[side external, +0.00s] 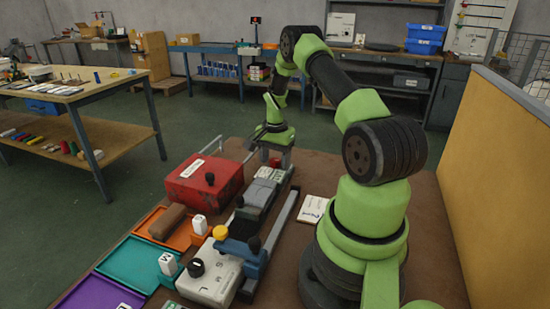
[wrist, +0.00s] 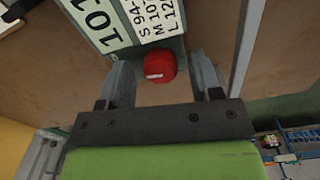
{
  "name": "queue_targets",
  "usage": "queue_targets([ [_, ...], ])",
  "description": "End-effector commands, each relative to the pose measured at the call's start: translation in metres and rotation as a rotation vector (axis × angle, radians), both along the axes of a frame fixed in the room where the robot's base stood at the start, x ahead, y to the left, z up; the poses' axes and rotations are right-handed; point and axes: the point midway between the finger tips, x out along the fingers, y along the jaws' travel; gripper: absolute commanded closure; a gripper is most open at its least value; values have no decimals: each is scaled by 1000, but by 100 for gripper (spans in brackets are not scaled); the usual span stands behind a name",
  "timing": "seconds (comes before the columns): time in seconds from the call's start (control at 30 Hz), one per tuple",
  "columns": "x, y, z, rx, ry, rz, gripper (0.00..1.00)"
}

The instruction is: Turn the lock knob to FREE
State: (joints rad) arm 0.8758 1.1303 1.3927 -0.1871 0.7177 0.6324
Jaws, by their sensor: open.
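A round red knob (wrist: 161,67) with a white pointer line shows in the wrist view, at the edge of a grey-green block. The pointer line lies roughly crosswise, toward the picture's left. No FREE marking is readable. My gripper (wrist: 162,72) is open, with one finger on each side of the knob and visible gaps between. In the side external view my gripper (side external: 272,158) points down at the far end of the grey rail unit (side external: 257,195); the knob cannot be made out clearly there.
A label plate (wrist: 95,22) with size numbers lies beside the knob. A red box (side external: 204,182) stands left of my gripper. A long grey rail (side external: 280,217) runs toward the camera. A grey-white box (side external: 210,278) with a black knob is in front.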

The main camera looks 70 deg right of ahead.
Motion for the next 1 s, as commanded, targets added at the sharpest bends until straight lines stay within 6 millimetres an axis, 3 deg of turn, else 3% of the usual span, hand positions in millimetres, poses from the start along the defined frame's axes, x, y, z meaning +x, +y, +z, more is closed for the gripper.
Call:
queue_targets([
  [0.1,0,0,0,0,0,0,44],
  [0.3,0,0,0,0,0,0,90],
  [0.47,0,0,1,1,1,16,91],
  [0.8,0,0,1,2,0,342,91],
  [1.0,0,0,1,2,0,398,91],
])
